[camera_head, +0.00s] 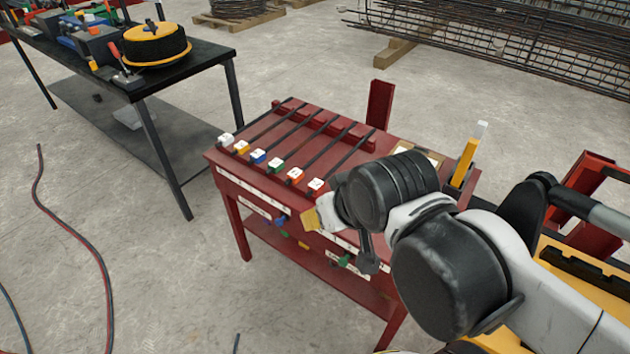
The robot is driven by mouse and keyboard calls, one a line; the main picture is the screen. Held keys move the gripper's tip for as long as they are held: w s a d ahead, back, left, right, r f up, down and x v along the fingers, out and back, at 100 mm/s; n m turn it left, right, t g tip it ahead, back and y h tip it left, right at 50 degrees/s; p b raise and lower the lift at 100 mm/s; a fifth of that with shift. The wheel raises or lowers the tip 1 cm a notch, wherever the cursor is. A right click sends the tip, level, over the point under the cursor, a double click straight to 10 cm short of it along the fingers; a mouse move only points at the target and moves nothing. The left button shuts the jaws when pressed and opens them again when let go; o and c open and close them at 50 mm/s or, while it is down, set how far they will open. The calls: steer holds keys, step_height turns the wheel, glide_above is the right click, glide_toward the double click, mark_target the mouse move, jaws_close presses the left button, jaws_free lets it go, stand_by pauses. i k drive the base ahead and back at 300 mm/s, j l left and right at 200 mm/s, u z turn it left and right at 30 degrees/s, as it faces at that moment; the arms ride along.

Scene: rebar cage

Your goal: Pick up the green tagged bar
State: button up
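The green tagged bar (277,165) lies on top of the red rack table (225,172). It is a thin dark bar with a green and white tag at its near end, between the blue tagged and orange tagged bars. My gripper (340,243) is at the near right side of the table, to the right of and nearer than the green tag. It is apart from the green tagged bar in the picture.
Bars tagged white (226,139), yellow (241,147), blue (258,156), orange (295,176) and white (316,184) lie alongside. A black workbench (190,75) stands at left. Hoses (75,240) lie on the floor. Rebar cages (520,45) are behind.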

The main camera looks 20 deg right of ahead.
mark_target(274, 167)
steer(key=j+z, duration=0.1)
steer(key=z, duration=0.9)
steer(key=k+z, duration=0.1)
steer(key=z, duration=0.4)
steer(key=j+z, duration=0.1)
steer(key=z, duration=0.4)
steer(key=k+z, duration=0.1)
steer(key=z, duration=0.9)
steer(key=u, duration=2.55)
steer(key=i+j+z, duration=0.9)
